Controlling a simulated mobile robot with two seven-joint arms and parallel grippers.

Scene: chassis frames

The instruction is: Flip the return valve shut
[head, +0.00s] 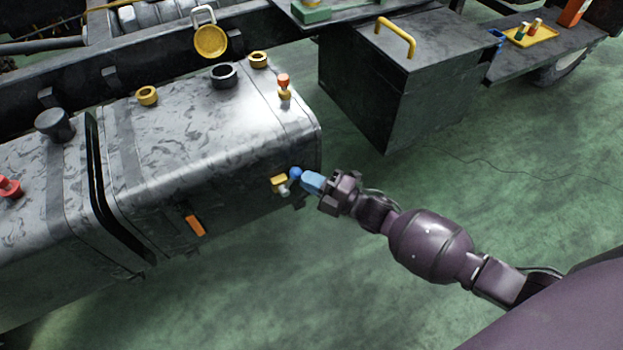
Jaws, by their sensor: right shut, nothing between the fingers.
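A small valve with a brass-yellow body (279,183) and a dark blue knob or lever end (295,173) sits on the side of the grey metal tank (190,140), near its right end. No label shows, so I cannot confirm it is the return valve. My right gripper (313,183) reaches in from the right, its light blue fingers shut and empty. The fingertips are right beside the blue part; whether they touch it I cannot tell. The lever's exact angle is too small to tell. My left gripper is out of view.
A red-topped brass fitting (284,87) stands on the tank's top, with brass and black necks nearby. A yellow cap (210,40) hangs behind. A dark box (400,85) with a yellow handle is at upper right. Green floor (420,185) is open in front.

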